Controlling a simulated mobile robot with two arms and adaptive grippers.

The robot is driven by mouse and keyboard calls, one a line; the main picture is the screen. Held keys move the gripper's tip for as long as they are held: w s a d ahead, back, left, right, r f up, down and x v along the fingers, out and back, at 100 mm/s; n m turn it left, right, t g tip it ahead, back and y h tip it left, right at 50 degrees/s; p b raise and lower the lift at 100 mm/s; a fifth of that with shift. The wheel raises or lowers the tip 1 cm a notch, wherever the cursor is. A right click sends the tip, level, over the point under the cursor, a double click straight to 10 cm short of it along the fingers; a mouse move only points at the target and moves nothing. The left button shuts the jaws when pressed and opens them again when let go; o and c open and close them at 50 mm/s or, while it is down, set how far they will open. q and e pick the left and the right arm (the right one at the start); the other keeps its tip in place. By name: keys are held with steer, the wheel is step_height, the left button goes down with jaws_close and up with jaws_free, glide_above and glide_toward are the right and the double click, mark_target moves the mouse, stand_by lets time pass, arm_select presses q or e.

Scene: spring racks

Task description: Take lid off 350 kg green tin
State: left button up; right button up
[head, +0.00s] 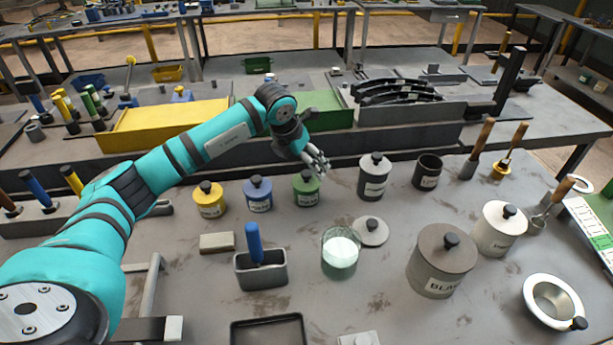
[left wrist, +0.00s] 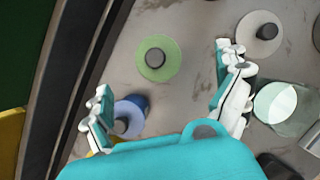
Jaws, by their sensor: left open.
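The green tin (head: 306,190) stands upright in the back row of tins, its lid on and a black knob on top. Its label is too small to read. From above, the round green lid (left wrist: 143,66) with its dark knob shows in the left wrist view. My left gripper (head: 316,163) is open and empty, above and slightly behind the green tin in the head view. In the left wrist view its two fingers are spread wide, with the green lid beyond them. They do not appear to touch it. My right gripper is not seen.
A blue tin (head: 258,197) and yellow tin (head: 209,201) stand left of the green one, a dark grey tin (head: 374,180) to its right. A rack ledge runs behind.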

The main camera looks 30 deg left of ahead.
mark_target(304, 175)
arm_select(q)
steer(key=x, duration=0.3)
steer(key=shift+w+a+f+p, duration=0.1)
steer(key=shift+w+f+p, duration=0.05)
steer(key=shift+p, duration=0.15)
steer(key=shift+f+p, duration=0.45)
steer(key=shift+f, duration=0.05)
steer(key=x, duration=0.1)
steer(key=p+x, duration=0.1)
steer(key=x, duration=0.1)
steer(key=shift+a+f, duration=0.25)
steer(key=shift+f, duration=0.1)
steer(key=shift+w+f, duration=0.15)
steer(key=shift+f, duration=0.25)
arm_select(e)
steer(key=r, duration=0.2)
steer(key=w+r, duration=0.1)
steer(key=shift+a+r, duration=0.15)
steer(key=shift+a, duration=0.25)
arm_select(q)
steer(key=shift+c, duration=0.4)
steer(key=c, duration=1.1)
steer(key=shift+r, duration=0.1)
steer(key=shift+c, duration=0.3)
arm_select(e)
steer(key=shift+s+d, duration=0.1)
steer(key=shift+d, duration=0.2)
arm_select(q)
steer(key=shift+r, duration=0.1)
